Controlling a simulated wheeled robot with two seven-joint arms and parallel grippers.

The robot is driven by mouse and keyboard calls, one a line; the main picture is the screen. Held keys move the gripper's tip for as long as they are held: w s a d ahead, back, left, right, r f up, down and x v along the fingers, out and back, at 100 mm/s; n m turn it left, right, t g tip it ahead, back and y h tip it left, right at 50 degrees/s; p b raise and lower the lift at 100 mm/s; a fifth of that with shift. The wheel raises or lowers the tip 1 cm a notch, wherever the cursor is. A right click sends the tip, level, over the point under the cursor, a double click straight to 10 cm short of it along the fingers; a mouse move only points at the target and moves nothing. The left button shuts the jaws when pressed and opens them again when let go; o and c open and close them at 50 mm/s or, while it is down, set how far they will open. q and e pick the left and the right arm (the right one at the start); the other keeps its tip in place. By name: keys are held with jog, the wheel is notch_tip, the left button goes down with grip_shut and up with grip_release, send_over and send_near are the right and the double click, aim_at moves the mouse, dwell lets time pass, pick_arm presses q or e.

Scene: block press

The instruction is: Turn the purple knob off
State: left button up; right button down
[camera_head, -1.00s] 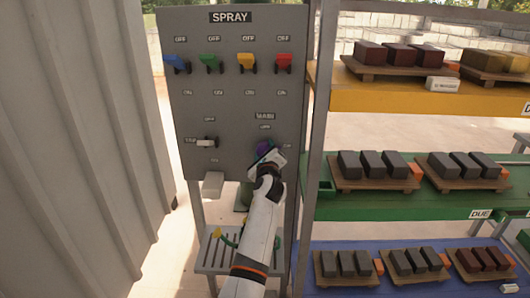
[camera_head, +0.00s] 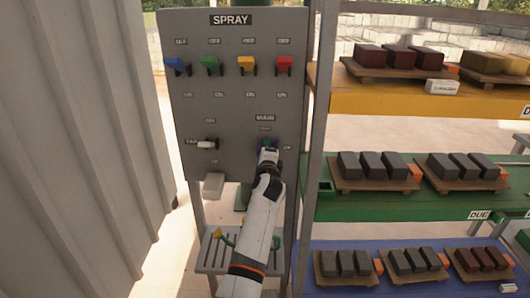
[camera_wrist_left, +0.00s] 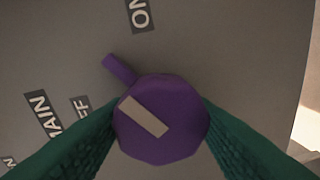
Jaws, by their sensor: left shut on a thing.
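The purple knob (camera_wrist_left: 178,105) is on the grey panel, below the MAIN label, with ON and OFF labels around it. In the left wrist view its short purple pointer sticks out to the upper left, between the OFF label (camera_wrist_left: 80,108) and the ON label (camera_wrist_left: 140,14). My left gripper (camera_wrist_left: 160,125) has its green fingers on either side of the knob and is shut on it. In the head view my left gripper (camera_head: 268,156) covers most of the knob. My right gripper is not in view.
The grey panel (camera_head: 225,105) also carries blue, green, yellow and red levers in a row above, and a white tap lever (camera_head: 206,144) to the left. A shelf post (camera_head: 320,100) and block shelves stand close on the right. A corrugated wall (camera_head: 80,130) is at left.

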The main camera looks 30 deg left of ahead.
pick_arm(q)
jog(key=n, duration=0.5)
jog(key=shift+h+p, duration=0.3)
jog(key=n, duration=0.4)
jog(key=shift+f+n+h+p, duration=0.1)
jog(key=shift+n+h+p, duration=0.2)
jog(key=shift+n, duration=0.3)
jog(key=o, duration=1)
jog(key=shift+c, duration=0.2)
jog(key=shift+s, duration=0.1)
jog(key=v, duration=1.2)
